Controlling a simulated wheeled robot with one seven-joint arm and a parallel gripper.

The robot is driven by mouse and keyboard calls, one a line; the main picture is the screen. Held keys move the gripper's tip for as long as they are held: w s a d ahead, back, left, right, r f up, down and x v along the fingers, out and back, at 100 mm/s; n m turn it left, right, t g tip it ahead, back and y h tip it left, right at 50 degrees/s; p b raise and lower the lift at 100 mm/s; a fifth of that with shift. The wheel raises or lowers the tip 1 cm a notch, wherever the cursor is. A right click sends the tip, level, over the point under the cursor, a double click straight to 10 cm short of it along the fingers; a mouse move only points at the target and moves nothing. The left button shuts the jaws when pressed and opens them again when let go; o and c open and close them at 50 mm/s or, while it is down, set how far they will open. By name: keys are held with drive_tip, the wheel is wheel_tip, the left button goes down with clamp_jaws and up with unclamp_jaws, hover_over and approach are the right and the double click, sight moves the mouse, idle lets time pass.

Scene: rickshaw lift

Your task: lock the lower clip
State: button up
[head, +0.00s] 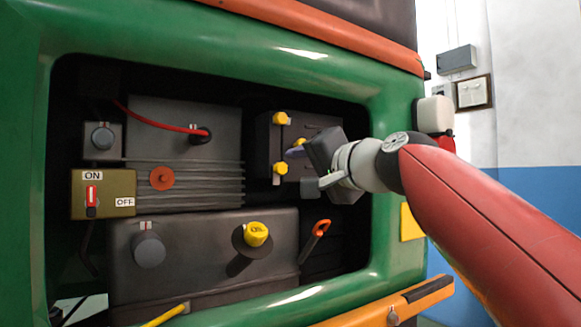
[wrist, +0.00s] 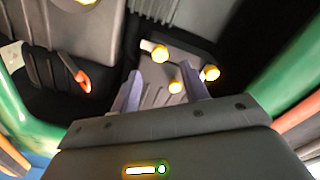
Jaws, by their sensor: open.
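The lower clip (head: 280,169) is a yellow piece at the lower left edge of a dark box (head: 265,150) in the engine bay. It also shows in the wrist view (wrist: 160,53), beyond my fingers. The upper clip (head: 280,118) is a similar yellow piece above it. A third yellow piece (head: 299,142) sits between their heights, farther right. My gripper (head: 297,153) is in front of the box, to the right of the lower clip. In the wrist view its two purple fingers (wrist: 163,82) are apart and hold nothing. Whether they touch the box is unclear.
The green bay rim (head: 385,180) surrounds the opening. An orange-handled stick (head: 320,228) stands below the box. A yellow cap (head: 256,234) is on the engine at lower middle. An ON/OFF switch (head: 92,195) is at left. A red cable (head: 155,120) hangs at upper left.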

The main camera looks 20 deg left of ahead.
sight(283, 169)
drive_tip(key=p+x, duration=0.2)
drive_tip(key=x, duration=0.3)
drive_tip(key=shift+w+a, duration=0.25)
drive_tip(key=shift+a, duration=0.05)
clamp_jaws()
